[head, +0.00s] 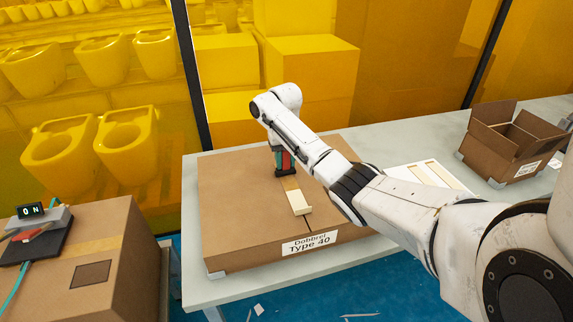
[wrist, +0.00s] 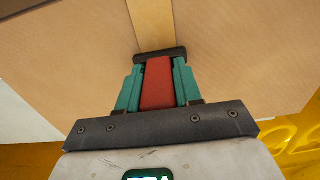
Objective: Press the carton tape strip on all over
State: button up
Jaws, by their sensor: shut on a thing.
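The large closed brown carton (head: 235,215) lies on the table, with a "Dobbrei Type 40" label on its front. A tape strip (head: 298,201) runs along its top seam, tan near my gripper and paler towards the front. Its front end looks raised, and bare seam shows in front of it. My gripper (head: 283,160) points down over the strip. In the wrist view its teal fingers are shut on a red tool (wrist: 158,85) with a dark, wide end. That end is at the tan strip (wrist: 152,25); contact is unclear. My gripper hides part of the strip.
The grey table (head: 400,140) also holds a white sheet with pale strips (head: 430,175) and a small open carton (head: 510,140) at the right. Another carton (head: 95,250) with an "ON" device stands at the left. A yellow see-through wall is behind.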

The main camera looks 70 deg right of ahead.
jog(key=shift+w+d, duration=0.1)
jog(key=shift+w+d+f+b, duration=0.15)
jog(key=shift+w+d+b, duration=0.85)
jog(key=shift+b, duration=0.65)
jog(key=shift+s+p, duration=0.2)
jog(key=shift+p, duration=0.15)
jog(key=shift+s+a+p, duration=0.35)
jog(key=shift+a+p, duration=0.15)
jog(key=shift+p, duration=0.65)
jog(key=shift+s+a+p, duration=0.5)
jog(key=shift+a+p, duration=0.05)
jog(key=shift+p, duration=0.8)
jog(key=shift+s+a, duration=0.1)
jog(key=shift+p, duration=0.4)
